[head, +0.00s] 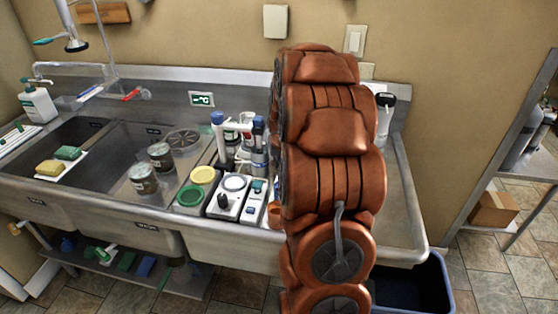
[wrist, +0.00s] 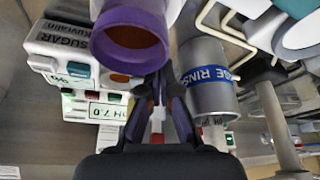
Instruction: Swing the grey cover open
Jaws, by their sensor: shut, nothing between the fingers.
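I cannot pick out a grey cover with certainty. In the wrist view, a grey metal cylinder with a blue band reading "RINSE" (wrist: 212,97) stands just right of my gripper (wrist: 158,82). A purple-rimmed white tube or cup (wrist: 130,40) is just left of and above the fingertips. My gripper is shut and empty, its dark fingers meeting between these two; I cannot tell if they touch either. In the head view my arm hides the gripper and part of the counter. A round, grey, slotted disc (head: 183,140) lies in the sink area, left of the instruments.
A white device marked "SUGAR" (wrist: 65,55) and a "pH 7.0" box (wrist: 100,108) sit left in the wrist view. Bent wire (wrist: 235,40) is at upper right.

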